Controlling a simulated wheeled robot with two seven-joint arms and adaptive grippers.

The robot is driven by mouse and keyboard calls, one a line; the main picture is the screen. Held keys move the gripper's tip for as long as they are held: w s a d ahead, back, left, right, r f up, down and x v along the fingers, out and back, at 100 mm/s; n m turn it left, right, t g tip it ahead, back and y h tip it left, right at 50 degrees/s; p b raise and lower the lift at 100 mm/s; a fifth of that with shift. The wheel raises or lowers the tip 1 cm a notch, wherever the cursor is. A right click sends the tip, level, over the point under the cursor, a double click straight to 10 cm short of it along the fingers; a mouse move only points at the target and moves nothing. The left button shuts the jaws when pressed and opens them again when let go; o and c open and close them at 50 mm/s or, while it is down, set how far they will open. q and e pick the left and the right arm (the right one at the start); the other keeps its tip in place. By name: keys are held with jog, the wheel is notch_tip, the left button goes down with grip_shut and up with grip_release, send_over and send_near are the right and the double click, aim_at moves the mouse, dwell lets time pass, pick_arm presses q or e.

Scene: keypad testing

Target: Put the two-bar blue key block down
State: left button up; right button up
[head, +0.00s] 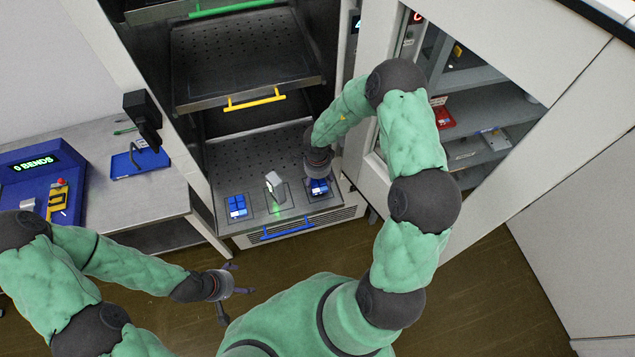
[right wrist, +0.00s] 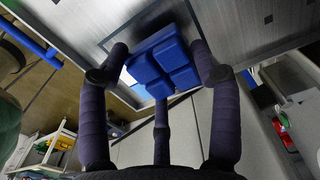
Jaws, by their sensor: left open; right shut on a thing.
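My right gripper (head: 318,168) is shut on a blue key block (head: 319,187), over the right-hand dark pad of the lowest pulled-out shelf (head: 240,160). In the right wrist view the blue block (right wrist: 163,62) sits between the fingers (right wrist: 160,75), its raised square parts showing. No bar marks can be made out on it. I cannot tell whether it touches the shelf. A second blue block (head: 237,206) with white marks sits on the left-hand pad. My left gripper (head: 235,288) is open and empty, low over the floor away from the shelf.
A grey-white upright block (head: 275,186) stands on the middle pad, close left of my right gripper. An upper shelf with a yellow handle (head: 256,99) is above. A blue handle (head: 286,228) runs along the lowest shelf's front. An open cabinet (head: 470,120) is at right.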

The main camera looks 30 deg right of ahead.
jog(key=shift+f, duration=0.9)
jog(key=shift+f, duration=0.1)
jog(key=o, duration=1.1)
jog(key=shift+o, duration=0.2)
notch_tip(320, 180, up, 12)
jog(key=p, duration=0.2)
